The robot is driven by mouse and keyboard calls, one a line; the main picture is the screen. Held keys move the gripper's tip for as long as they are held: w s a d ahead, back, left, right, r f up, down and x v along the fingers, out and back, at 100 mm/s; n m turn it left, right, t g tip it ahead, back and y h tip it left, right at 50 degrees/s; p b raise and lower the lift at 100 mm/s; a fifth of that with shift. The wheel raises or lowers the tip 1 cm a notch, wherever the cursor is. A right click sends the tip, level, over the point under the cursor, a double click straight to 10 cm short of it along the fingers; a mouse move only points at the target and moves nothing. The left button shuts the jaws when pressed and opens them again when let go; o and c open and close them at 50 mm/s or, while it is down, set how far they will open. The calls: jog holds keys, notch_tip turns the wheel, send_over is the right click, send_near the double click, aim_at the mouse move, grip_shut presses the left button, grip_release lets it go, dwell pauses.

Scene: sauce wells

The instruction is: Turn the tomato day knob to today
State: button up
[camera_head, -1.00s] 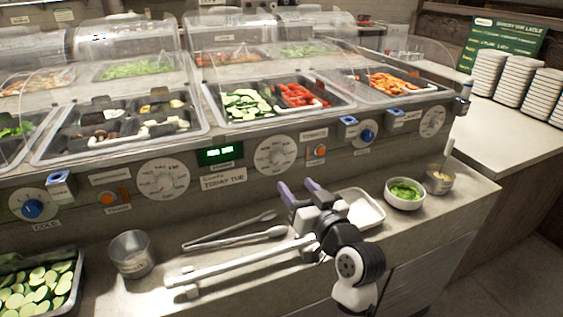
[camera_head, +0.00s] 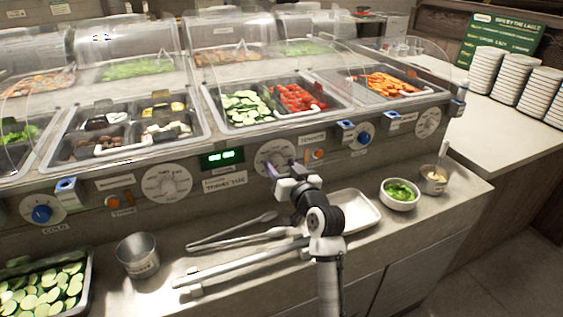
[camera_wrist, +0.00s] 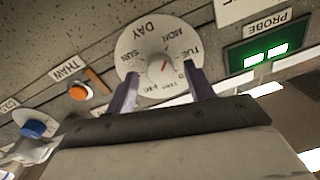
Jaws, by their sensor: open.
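The day knob (camera_head: 272,157) is a round white dial on the counter's front panel, below the cucumber and tomato wells. The wrist view shows it upside down (camera_wrist: 158,50), with DAY, SUN, MON and TUE readable and a short red pointer near its middle. The pointer's exact day is hard to tell. My gripper (camera_head: 284,170) is open in front of the dial. In the wrist view its purple fingers (camera_wrist: 159,80) stand at either side of the dial's lower part; contact cannot be told. A card (camera_head: 225,181) reads TODAY TUE.
A green lit display (camera_head: 222,158) is left of the knob, an orange button (camera_head: 319,154) right. Another white dial (camera_head: 166,183) is farther left. Below lie tongs (camera_head: 232,232), a white tray (camera_head: 352,212), a bowl of greens (camera_head: 399,194) and a metal cup (camera_head: 138,256).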

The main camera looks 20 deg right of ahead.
jog(key=shift+w, duration=0.3)
jog(key=c, duration=1)
jog(key=shift+o, duration=0.2)
jog(key=shift+m, duration=0.5)
jog(key=m+p, duration=0.1)
jog(key=m, duration=0.2)
jog(key=shift+a+m, duration=0.1)
jog(key=shift+m, duration=0.2)
jog(key=shift+m+p, duration=1.25)
jog(key=shift+m, duration=0.95)
